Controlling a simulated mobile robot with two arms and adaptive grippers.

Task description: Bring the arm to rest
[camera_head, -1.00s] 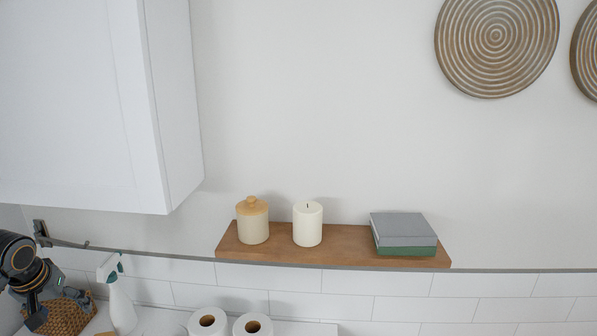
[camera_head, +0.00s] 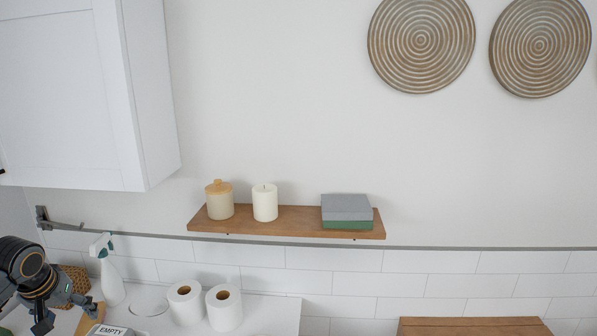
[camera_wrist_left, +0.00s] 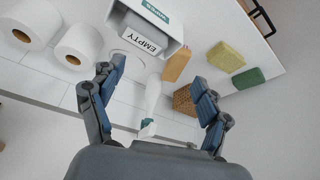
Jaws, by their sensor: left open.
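My left gripper (camera_head: 64,311) is at the lower left of the head view, over the white counter top (camera_head: 270,312). In the left wrist view its two fingers (camera_wrist_left: 153,80) are spread apart with nothing held between them. A white spray bottle (camera_head: 112,283) with a teal and white head stands beyond the gripper; it also shows in the wrist view (camera_wrist_left: 153,100), between and beyond the fingers. I cannot judge the exact gap to it. My right arm and gripper are not in view.
Around the gripper are a wicker basket (camera_wrist_left: 184,99), a container labelled EMPTY (camera_wrist_left: 124,20), two toilet rolls (camera_head: 185,303) and yellow (camera_wrist_left: 226,56) and green (camera_wrist_left: 247,77) sponges. A wall shelf (camera_head: 295,220) and a white cabinet (camera_head: 75,100) are above. A wooden top (camera_head: 470,327) is lower right.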

